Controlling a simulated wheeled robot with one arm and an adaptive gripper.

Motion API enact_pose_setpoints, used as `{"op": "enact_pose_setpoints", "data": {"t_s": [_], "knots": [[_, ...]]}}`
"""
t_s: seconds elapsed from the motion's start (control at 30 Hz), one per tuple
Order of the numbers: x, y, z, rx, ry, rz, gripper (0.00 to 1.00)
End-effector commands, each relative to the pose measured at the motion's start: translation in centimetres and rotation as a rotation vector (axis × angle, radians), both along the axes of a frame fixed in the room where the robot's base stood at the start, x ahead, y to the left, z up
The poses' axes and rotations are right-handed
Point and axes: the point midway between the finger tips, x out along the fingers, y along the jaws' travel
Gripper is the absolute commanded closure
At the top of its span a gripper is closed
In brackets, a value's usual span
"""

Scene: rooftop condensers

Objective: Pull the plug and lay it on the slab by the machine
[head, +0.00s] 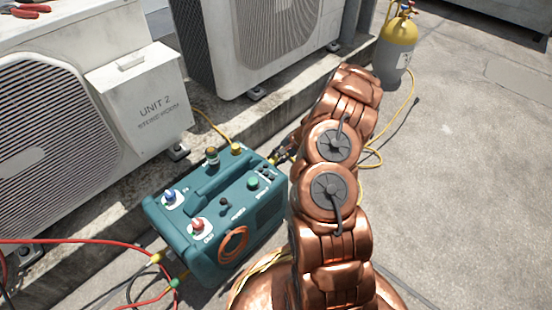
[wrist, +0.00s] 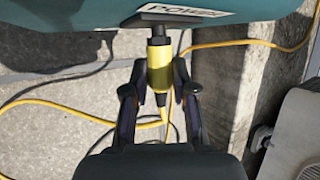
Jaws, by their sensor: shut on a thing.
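In the wrist view, a yellow plug (wrist: 159,68) with a black collar sits at the machine's socket under a POWER label (wrist: 200,17). My gripper (wrist: 158,92) is shut on the plug's yellow body, one finger on each side. A yellow cord (wrist: 72,110) trails from the plug's back end. In the head view, the teal machine (head: 215,215) stands on the slab (head: 105,265) in front of the white units. My copper arm reaches past its right side. The gripper's tips and the plug are mostly hidden there.
A yellow and grey gas cylinder (head: 396,45) stands at the back right, with a yellow hose (head: 408,95) near it. Red hoses (head: 70,243) run left of the machine. The UNIT 2 condenser (head: 50,115) is behind it. Open concrete lies to the right.

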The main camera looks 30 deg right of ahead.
Motion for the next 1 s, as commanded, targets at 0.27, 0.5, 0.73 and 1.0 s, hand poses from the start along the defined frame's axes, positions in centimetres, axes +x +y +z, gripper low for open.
{"op": "enact_pose_setpoints", "data": {"t_s": [0.27, 0.5, 0.73, 1.0], "knots": [[0.0, -0.5, -0.1, -0.003, 0.001, -0.002, 1.0], [0.1, -0.4, -0.1, -0.002, 0.0, 0.001, 1.0], [0.2, -0.9, 0.0, -0.001, 0.0, 0.001, 1.0], [0.4, -1.7, 0.0, 0.0, 0.0, 0.001, 1.0]]}}
